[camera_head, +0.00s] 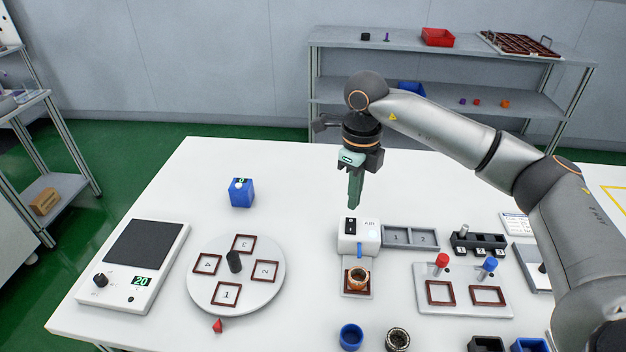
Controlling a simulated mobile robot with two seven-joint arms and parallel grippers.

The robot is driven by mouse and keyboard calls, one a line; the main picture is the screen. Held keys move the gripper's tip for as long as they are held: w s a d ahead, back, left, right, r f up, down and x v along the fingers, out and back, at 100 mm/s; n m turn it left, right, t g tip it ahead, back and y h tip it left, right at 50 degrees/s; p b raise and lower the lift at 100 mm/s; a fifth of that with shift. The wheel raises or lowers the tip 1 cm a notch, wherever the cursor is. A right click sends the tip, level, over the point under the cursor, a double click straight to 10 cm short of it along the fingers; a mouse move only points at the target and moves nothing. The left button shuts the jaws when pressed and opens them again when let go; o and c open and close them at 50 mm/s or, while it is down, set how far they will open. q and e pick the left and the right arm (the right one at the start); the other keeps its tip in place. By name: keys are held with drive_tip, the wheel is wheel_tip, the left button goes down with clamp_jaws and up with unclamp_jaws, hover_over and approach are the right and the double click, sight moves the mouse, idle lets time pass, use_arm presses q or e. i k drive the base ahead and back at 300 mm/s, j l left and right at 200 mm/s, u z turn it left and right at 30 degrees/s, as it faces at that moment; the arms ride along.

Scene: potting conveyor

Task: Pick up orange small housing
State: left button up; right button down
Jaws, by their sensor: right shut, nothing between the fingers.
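A small orange round piece (358,277) with an open top sits on a brown square frame at the front of the white dispenser-like device (360,237). A small orange block (505,104) lies on the middle level of the back shelf; I cannot tell for certain which of the two is the orange small housing. My right gripper (354,205) points down, shut and empty, above and behind the white device, apart from both orange things. My left gripper is not in view.
A round turntable (273,268) with numbered brown frames and a scale (135,262) stand at left. A blue cube (241,193) is behind them. A blue cup (351,337) and a dark ring-shaped cup (397,339) stand in front. A plate (462,297) with red and blue knobs is at right.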

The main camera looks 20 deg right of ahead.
sight(358, 276)
drive_tip(key=k, duration=1)
